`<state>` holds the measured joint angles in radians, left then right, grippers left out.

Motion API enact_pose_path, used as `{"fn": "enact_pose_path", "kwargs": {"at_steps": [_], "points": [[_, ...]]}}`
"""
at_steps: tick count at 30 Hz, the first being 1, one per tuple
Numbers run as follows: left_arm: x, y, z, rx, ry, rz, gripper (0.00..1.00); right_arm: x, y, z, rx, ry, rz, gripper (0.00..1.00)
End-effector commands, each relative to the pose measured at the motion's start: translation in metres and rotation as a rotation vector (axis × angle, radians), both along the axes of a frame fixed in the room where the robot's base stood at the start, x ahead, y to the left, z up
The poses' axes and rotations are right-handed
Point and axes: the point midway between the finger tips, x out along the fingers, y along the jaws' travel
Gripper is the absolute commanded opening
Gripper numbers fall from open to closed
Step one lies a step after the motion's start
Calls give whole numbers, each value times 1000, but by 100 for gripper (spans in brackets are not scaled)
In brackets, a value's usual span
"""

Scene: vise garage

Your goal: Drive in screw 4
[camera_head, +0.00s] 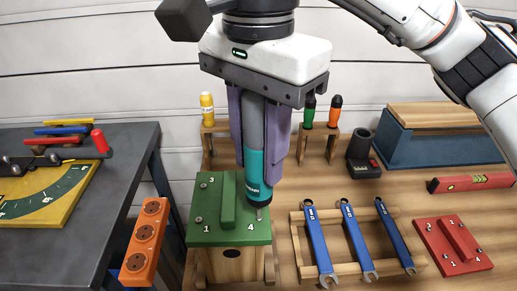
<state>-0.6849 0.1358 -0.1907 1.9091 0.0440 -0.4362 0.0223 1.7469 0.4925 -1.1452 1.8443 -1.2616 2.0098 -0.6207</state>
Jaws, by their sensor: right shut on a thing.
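My right gripper (257,160), with purple fingers, is shut on a grey and teal powered screwdriver (256,182). It holds the tool nearly upright, tip down, above the green lid (217,237) of a wooden box. The screwdriver's tip is at the screw by the printed 4 (259,214), near the lid's right side; I cannot tell if they touch. A screw (199,219) sits by the 1 and another (202,191) by the 3. The lid's far right corner is hidden behind the tool. My left gripper is not in view.
An orange socket strip (146,240) lies left of the box. A wooden rack (347,269) with blue wrenches stands to the right, beside a red numbered plate (452,246). Screwdrivers stand in a holder behind (318,132). A dark table (50,245) is at the left.

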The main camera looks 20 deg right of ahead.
Motion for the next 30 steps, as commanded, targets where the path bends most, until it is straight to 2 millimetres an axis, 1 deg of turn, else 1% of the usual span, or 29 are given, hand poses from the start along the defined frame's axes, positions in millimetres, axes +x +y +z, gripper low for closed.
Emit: {"fn": "enact_pose_path", "kwargs": {"at_steps": [2, 5, 23, 25, 30], "points": [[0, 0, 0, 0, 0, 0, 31, 0, 0, -2, -4, 5, 1, 6], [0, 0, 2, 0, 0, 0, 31, 0, 0, 0, -4, 5, 1, 6], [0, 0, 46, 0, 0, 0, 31, 0, 0, 51, 0, 0, 1, 6], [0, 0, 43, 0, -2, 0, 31, 0, 0, 53, 0, -1, 0, 6], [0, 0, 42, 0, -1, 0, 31, 0, 0, 65, 0, -1, 0, 6]]}}
